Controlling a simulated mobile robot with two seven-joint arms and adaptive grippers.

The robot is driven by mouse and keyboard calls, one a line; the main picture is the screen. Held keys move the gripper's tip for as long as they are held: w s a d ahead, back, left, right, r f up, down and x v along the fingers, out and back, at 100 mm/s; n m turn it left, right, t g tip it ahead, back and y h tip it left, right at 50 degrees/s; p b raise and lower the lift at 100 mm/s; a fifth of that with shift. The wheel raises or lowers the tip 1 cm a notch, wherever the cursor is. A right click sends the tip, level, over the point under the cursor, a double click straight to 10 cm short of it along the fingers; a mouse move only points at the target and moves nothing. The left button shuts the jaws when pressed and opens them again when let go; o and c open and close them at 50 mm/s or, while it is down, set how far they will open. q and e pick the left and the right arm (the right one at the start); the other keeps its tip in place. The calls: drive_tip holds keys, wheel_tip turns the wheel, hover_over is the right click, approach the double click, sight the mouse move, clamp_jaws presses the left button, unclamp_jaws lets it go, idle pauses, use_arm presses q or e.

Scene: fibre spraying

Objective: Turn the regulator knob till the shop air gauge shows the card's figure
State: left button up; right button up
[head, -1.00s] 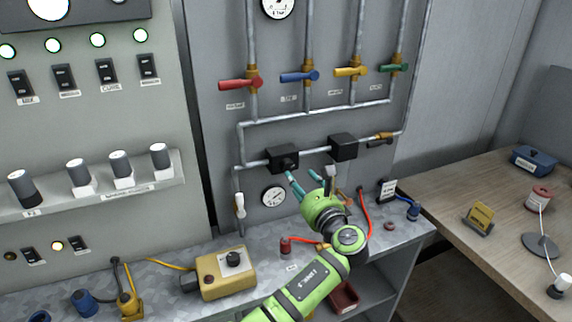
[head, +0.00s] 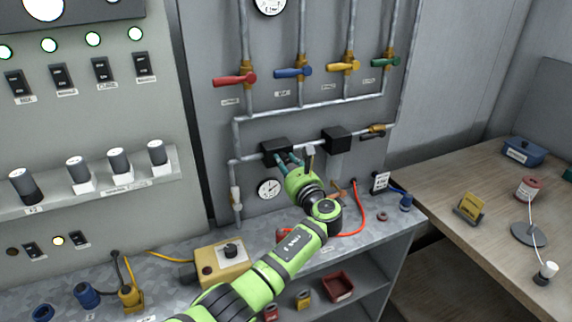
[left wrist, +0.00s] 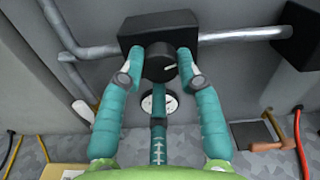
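The black regulator block (head: 274,147) sits on the pipe on the grey panel. Its dark round knob (left wrist: 158,66), with a pale pointer mark, faces me in the left wrist view. My left gripper (head: 288,161) is at the knob. Two teal fingers flank it left and right, and a third lies below; whether they press on it I cannot tell. A round white gauge (head: 269,188) is under the regulator, partly behind the fingers in the left wrist view (left wrist: 160,103); its reading is too small. My right gripper is out of view.
A second black block (head: 337,139) is right of the regulator on the same pipe. Red, blue, yellow and green valve handles are above. A yellow box (head: 222,262) and an orange-red hose (head: 359,208) lie on the metal bench. A wooden table (head: 440,188) is at right.

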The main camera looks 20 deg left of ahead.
use_arm(q)
drive_tip(key=n+b, duration=1.3)
drive_tip(key=b, duration=0.1)
drive_tip(key=shift+r+n+b, duration=0.15)
drive_tip(key=shift+n+b, duration=0.25)
drive_tip(key=shift+r, duration=0.1)
idle(0.3)
